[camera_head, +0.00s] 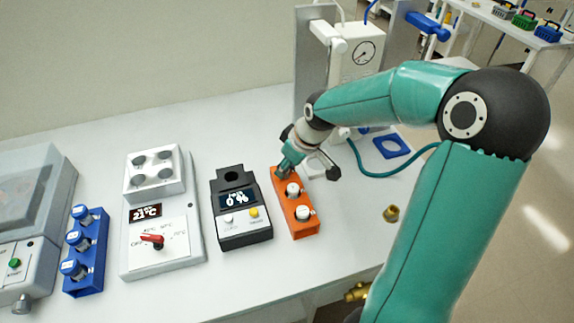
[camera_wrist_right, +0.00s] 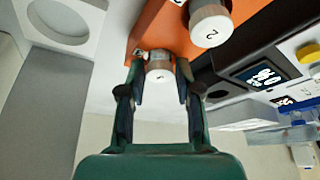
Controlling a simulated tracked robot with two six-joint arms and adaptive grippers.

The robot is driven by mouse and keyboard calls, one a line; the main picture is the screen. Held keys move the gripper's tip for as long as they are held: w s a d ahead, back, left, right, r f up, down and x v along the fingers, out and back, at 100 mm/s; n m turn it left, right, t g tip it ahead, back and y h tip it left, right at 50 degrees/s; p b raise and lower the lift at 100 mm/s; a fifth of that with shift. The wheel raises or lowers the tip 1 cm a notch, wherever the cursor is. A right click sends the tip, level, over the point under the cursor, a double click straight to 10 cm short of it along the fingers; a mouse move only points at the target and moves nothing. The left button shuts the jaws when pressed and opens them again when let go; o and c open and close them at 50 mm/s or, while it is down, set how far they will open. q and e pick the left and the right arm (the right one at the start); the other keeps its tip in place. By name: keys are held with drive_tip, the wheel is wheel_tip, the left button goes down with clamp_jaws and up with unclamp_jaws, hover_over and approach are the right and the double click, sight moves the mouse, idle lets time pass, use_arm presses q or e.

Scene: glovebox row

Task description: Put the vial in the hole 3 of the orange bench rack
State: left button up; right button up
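The orange bench rack (camera_head: 304,231) stands right of the middle of the bench in the head view. Two white-capped vials, a middle one (camera_head: 292,189) and a near one (camera_head: 303,212), stand in it. My right gripper (camera_head: 287,170) is at the rack's far end and hides that hole in the head view. In the right wrist view my right gripper (camera_wrist_right: 160,82) has its fingers on both sides of a white-capped vial (camera_wrist_right: 158,76), close against it. This vial is at the end of the orange rack (camera_wrist_right: 155,30); how deep it sits is hidden. My left gripper is out of view.
Left of the rack stand a black device (camera_head: 241,236) with a 0 % display, a grey heater block (camera_head: 163,259) with a red knob, and a blue rack (camera_head: 90,283) with several vials. A gauge apparatus (camera_head: 359,60) stands behind, a blue square holder (camera_head: 392,146) to the right.

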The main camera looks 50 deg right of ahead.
drive_tip(key=shift+o, duration=1.2)
drive_tip(key=shift+r, duration=0.1)
drive_tip(key=shift+r, duration=0.2)
drive_tip(key=v, duration=1.1)
drive_tip(key=shift+s+r+b, duration=0.25)
drive_tip(key=shift+r+b, duration=0.05)
